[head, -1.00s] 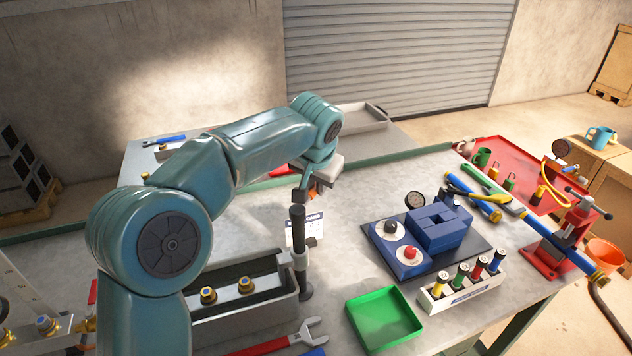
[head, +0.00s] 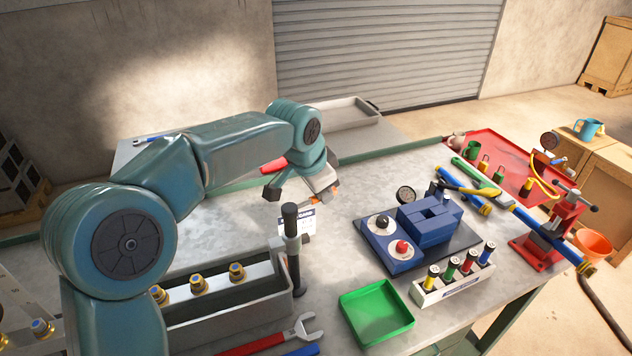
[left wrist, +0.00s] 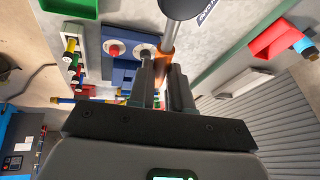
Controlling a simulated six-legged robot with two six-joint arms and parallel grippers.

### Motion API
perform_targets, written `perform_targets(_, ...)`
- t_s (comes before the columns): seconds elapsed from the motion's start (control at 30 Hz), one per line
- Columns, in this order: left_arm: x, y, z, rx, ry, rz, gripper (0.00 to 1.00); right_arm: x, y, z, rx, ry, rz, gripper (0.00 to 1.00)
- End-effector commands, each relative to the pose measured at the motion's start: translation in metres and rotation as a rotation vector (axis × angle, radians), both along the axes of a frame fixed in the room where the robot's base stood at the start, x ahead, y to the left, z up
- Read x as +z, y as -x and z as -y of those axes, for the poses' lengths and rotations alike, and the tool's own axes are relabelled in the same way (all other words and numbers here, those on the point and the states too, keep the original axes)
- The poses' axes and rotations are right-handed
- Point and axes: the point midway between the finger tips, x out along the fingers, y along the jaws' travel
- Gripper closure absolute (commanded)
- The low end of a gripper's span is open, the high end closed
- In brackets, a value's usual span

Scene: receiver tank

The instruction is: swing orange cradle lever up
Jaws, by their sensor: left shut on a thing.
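My left gripper (head: 322,188) is above the bench, just behind and right of the dark upright post (head: 291,230). In the left wrist view its two fingers (left wrist: 165,88) are shut on the orange lever (left wrist: 166,60). A grey rod runs from the orange part toward a dark round knob (left wrist: 178,8) at the top edge. In the head view only small orange bits show by the jaws, and the rest of the lever is hidden by my gripper. My right gripper is not in view.
A grey trough with brass fittings (head: 238,312) stands beside the post. A green tray (head: 376,313), a blue block fixture (head: 430,222) and a rack of coloured cylinders (head: 452,288) are to the right. A red vise (head: 555,230) stands at the bench edge. Bare bench lies between post and fixture.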

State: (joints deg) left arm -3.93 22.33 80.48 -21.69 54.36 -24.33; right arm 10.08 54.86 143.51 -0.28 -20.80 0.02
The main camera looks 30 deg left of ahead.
Motion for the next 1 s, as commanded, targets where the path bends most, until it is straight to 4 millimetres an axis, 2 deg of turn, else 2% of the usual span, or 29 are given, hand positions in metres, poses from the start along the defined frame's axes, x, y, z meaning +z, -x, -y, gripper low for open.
perform_targets(0.5,0.002,0.026,0.023,-0.486,0.003,0.005,1.0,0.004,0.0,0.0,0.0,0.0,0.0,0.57)
perform_targets(1.0,0.002,0.053,0.03,-0.87,0.001,0.007,1.0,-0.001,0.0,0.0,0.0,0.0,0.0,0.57)
